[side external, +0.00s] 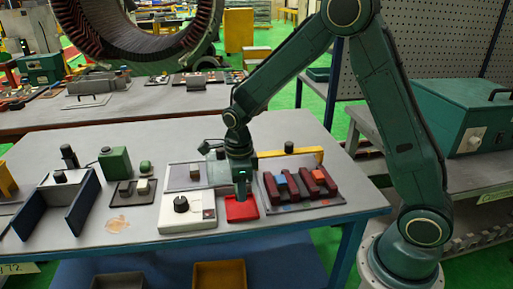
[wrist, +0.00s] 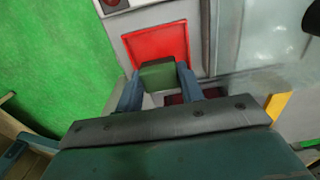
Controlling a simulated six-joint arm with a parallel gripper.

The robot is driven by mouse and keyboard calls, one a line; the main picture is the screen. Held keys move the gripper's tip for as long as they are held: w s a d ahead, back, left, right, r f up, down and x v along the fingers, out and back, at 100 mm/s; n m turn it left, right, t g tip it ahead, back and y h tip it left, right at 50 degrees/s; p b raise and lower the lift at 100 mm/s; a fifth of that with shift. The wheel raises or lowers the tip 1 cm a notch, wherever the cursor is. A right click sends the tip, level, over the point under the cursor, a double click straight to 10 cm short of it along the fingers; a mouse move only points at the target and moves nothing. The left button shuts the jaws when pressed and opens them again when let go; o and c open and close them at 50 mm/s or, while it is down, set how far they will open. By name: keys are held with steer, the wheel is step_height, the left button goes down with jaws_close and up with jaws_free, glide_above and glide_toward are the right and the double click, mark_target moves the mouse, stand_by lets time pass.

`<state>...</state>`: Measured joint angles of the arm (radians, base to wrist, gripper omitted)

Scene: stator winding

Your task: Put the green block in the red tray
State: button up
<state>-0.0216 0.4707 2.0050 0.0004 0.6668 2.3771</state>
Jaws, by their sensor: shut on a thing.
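The green block (wrist: 158,75) is held between the two blue-grey fingers of my gripper (wrist: 160,82) in the wrist view. The red tray (wrist: 155,42) is a shallow red square just beyond the block, and the block covers part of its near edge. In the side view, my gripper (side external: 241,188) points down at the red tray (side external: 242,209), close over its back part. The block is hard to make out there against the green gripper. I cannot tell whether the block touches the tray.
A white box with a black knob (side external: 188,214) stands left of the tray. A rack of dark red pieces (side external: 300,186) stands close on the right, with a yellow bar (side external: 305,157) behind. A larger green block-shaped box (side external: 115,162) is farther left. Little free room surrounds the tray.

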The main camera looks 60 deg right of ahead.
mark_target(241, 208)
steer(key=shift+f, duration=2.15)
steer(key=shift+f, duration=0.15)
steer(key=o, duration=0.7)
step_height(241, 208, up, 12)
steer(key=shift+r, duration=0.2)
